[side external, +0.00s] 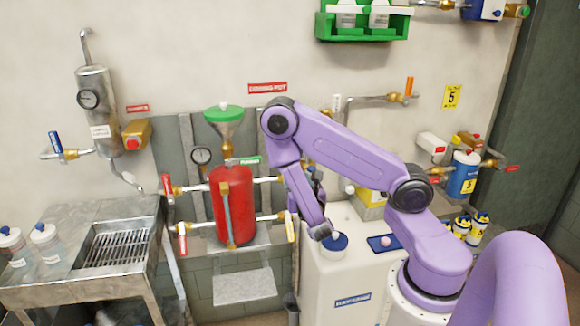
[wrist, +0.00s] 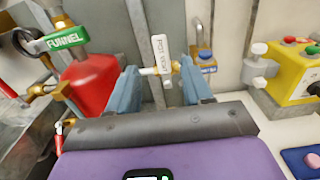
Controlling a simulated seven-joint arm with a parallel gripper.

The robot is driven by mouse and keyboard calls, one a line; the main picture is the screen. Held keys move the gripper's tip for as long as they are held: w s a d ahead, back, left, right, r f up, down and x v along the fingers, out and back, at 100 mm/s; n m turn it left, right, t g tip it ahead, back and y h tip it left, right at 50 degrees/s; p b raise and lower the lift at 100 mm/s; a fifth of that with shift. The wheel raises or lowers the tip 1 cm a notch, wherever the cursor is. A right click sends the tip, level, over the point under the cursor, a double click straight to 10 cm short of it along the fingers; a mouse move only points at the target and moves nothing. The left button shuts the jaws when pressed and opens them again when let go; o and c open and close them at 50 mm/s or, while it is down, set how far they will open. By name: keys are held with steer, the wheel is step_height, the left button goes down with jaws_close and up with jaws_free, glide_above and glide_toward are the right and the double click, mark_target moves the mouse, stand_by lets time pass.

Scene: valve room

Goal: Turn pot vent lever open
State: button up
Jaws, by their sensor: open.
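The pot vent lever (wrist: 161,55) is a white upright handle marked POT VENT in the wrist view. It sits on a small brass and pale pipe fitting. My gripper (wrist: 159,78) is open, with one blue-grey finger to the left of the lever and one to the right. The lever appears between and beyond the fingertips; I cannot tell how deep it is. The red dosing pot (wrist: 92,85) is left of the fingers and also stands in the side view (side external: 232,208). There my purple arm hides most of the gripper, and I cannot make out the lever.
A green FUNNEL handle (wrist: 66,38) is at upper left in the wrist view. A yellow box (wrist: 285,75) with coloured buttons is at right. In the side view, pipes and valves line the wall, and a white cabinet (side external: 345,275) stands below my arm.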

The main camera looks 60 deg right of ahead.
steer(key=x, duration=1)
jaws_close()
